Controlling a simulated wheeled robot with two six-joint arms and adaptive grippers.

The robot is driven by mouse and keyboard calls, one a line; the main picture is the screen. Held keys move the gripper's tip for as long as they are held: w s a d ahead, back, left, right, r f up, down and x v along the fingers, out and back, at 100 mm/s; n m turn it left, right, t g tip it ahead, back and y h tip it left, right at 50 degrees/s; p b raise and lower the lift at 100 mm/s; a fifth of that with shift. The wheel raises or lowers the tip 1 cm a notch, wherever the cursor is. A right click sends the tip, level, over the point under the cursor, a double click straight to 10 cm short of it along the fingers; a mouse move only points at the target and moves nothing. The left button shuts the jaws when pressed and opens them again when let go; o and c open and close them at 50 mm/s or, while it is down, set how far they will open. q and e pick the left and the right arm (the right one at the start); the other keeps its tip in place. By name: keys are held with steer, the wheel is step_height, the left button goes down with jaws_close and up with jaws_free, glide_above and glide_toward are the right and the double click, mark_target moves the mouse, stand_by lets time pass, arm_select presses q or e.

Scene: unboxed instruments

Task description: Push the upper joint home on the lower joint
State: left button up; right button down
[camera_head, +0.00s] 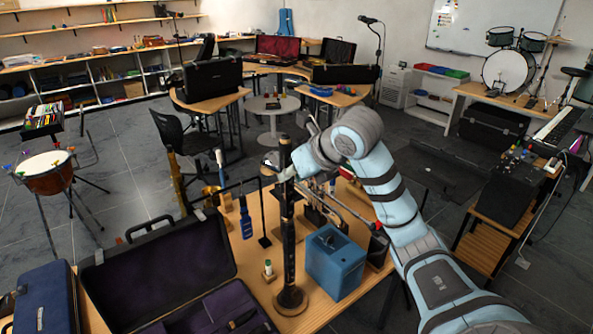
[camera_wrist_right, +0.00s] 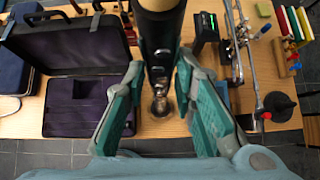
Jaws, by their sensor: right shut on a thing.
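A tall dark instrument column stands upright on a round base (camera_head: 291,299) at the table's front edge in the head view. Its top part, the upper joint (camera_head: 286,150), sits in line above the lower joint (camera_head: 289,258). My right gripper (camera_head: 289,173) is shut on the upper joint, coming in from the right. In the right wrist view the dark joint (camera_wrist_right: 160,25) runs between the two teal fingers of my right gripper (camera_wrist_right: 161,68). I cannot tell whether a gap remains between the joints. My left gripper is not in view.
An open purple-lined case (camera_head: 165,268) lies left of the column. A blue box (camera_head: 336,262) stands close on its right. A blue bottle (camera_head: 246,218), a small vial (camera_head: 268,268) and slim stands are nearby. A little bare wood shows in front of the blue box.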

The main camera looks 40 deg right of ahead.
steer(key=shift+s+f+b, duration=0.1)
steer(key=shift+f+b, duration=0.3)
steer(key=shift+f, duration=0.3)
steer(key=shift+s+a+f, duration=0.1)
stand_by(0.6)
steer(key=c, duration=1.5)
jaws_free()
steer(key=shift+c, duration=0.2)
steer(key=o, duration=0.3)
steer(key=shift+w, duration=0.2)
steer(key=shift+c, duration=0.4)
